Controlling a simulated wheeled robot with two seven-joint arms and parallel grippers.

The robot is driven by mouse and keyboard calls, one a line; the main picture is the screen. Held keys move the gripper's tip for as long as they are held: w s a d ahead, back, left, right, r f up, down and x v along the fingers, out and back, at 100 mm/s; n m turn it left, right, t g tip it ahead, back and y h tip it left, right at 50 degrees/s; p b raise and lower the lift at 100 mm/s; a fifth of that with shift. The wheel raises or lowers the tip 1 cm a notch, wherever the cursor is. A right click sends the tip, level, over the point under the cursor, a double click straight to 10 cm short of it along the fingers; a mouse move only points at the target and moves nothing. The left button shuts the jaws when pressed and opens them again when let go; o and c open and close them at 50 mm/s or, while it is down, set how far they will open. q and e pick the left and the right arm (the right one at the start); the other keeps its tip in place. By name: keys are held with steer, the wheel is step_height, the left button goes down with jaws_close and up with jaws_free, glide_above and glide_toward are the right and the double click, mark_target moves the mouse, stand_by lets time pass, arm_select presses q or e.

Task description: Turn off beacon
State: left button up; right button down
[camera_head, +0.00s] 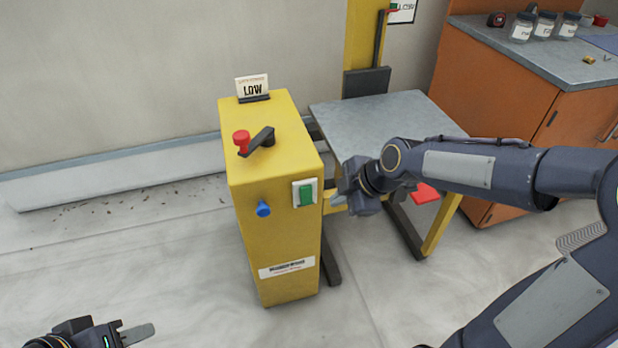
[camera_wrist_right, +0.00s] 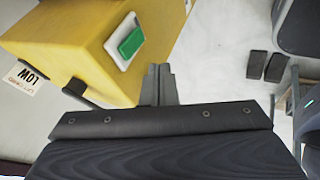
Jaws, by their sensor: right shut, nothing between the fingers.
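A yellow cabinet (camera_head: 277,220) stands upright on the floor in the head view. Its front has a green rocker switch (camera_head: 306,194) in a white frame and a blue knob (camera_head: 263,209). A red button (camera_head: 241,139) and a black lever (camera_head: 261,139) are on its top. The green switch also shows in the right wrist view (camera_wrist_right: 131,42). I cannot tell any lit beacon. My right gripper (camera_head: 335,204) is shut and empty, just right of the switch, its tips (camera_wrist_right: 158,72) apart from it in the picture. My left gripper (camera_head: 137,333) is low at the left; its jaw gap is unclear.
A "LOW" card (camera_head: 252,87) stands on the cabinet's back edge. A grey-topped table (camera_head: 375,112) with a yellow post (camera_head: 362,40) stands behind my right arm. An orange counter (camera_head: 500,95) with jars is at the back right.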

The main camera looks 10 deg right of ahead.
mark_target(312, 201)
arm_select(q)
steer(key=r, duration=0.1)
steer(key=r+p, duration=0.1)
steer(key=r, duration=0.1)
steer(key=shift+w+a, duration=0.15)
steer(key=shift+w, duration=0.2)
arm_select(e)
steer(key=shift+s+a+r, duration=0.1)
steer(key=shift+s+r, duration=0.05)
steer(key=shift+s, duration=0.2)
